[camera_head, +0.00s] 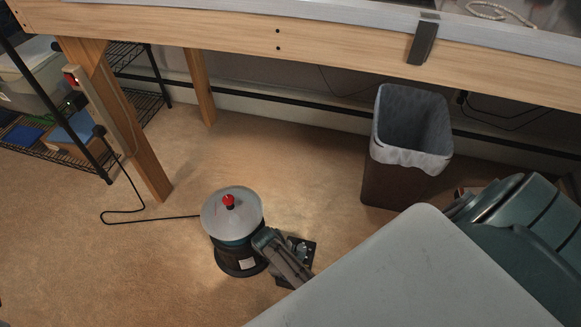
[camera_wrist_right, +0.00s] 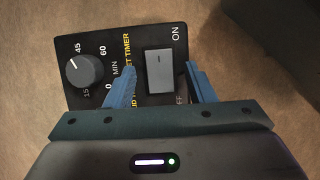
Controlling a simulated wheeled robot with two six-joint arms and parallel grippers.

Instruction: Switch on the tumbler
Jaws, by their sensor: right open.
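The tumbler (camera_head: 232,227) is a dark round drum with a grey lid and a red knob, standing upright on the floor. Its black control panel (camera_head: 302,246) is at its right side, partly covered by my right arm. In the right wrist view the panel shows a grey timer dial (camera_wrist_right: 84,71) and a grey rocker switch (camera_wrist_right: 160,73) beside ON and OFF lettering. My right gripper (camera_wrist_right: 159,68) is open, with its blue fingers on either side of the switch. I cannot tell whether they touch it or which way it is set. My left gripper is out of view.
A black cord runs left from the tumbler towards a power strip (camera_head: 93,95) on the wooden table leg. A lined waste bin (camera_head: 395,185) stands behind right. A wire shelf (camera_head: 135,100) is at the left. The wooden table (camera_head: 300,52) spans above. Carpet around the tumbler's left is clear.

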